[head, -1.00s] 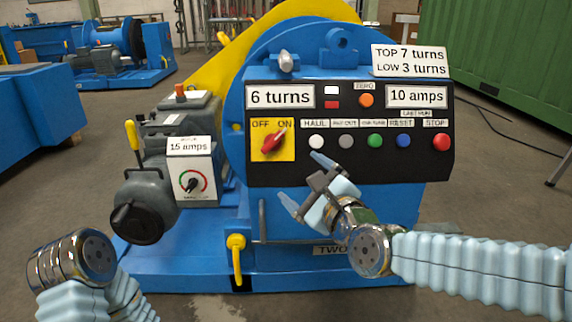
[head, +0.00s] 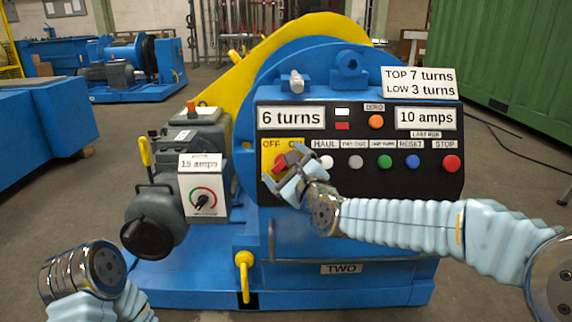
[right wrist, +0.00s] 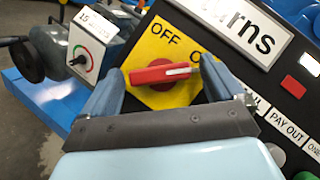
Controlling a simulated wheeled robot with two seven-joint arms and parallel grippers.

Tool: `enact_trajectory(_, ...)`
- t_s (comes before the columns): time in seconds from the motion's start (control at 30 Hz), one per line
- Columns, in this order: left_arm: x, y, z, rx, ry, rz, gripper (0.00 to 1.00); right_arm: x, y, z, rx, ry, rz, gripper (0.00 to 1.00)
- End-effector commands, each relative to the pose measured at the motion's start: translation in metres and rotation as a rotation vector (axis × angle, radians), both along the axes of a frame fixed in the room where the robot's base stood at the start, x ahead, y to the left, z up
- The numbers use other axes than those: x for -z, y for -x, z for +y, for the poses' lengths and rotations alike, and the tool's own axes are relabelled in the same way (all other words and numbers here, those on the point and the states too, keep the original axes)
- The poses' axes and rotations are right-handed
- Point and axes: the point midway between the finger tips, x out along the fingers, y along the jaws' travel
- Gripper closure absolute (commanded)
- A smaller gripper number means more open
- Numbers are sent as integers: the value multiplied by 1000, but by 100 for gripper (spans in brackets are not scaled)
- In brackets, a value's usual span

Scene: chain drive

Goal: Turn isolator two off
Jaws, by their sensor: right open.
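Isolator two's red rotary handle (head: 281,160) sits on a yellow OFF/ON plate (head: 267,146) on the black panel of the machine labelled TWO (head: 341,269). In the right wrist view the red handle (right wrist: 150,75) has its white-marked end toward ON, whose label is partly hidden by a finger. My right gripper (head: 280,166) is open at the plate, its fingers on either side of the handle; it also shows in the right wrist view (right wrist: 160,70). I cannot tell whether the fingers touch the handle. Of my left arm only links show at the lower left; its gripper is out of view.
Right of the isolator are the white HAUL button (head: 326,162), green button (head: 385,162), blue RESET (head: 413,161) and red STOP (head: 451,163). A grey motor box with a dial (head: 204,198) stands left.

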Motion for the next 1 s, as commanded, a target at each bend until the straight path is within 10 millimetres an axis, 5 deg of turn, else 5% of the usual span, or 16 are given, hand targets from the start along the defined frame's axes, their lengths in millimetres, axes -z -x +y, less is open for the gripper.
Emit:
enact_trajectory(0.23, 0, 0, 0, 0, 0, 0, 100, 0, 0, 0, -1, 0, 1, 8)
enact_trajectory(0.6, 0, 0, 0, 0, 0, 0, 100, 0, 0, 0, -1, 0, 1, 61)
enact_trajectory(1.0, 12, 0, 0, 0, 1, 0, 100, 2, -1, -2, -41, 83, 0, 61)
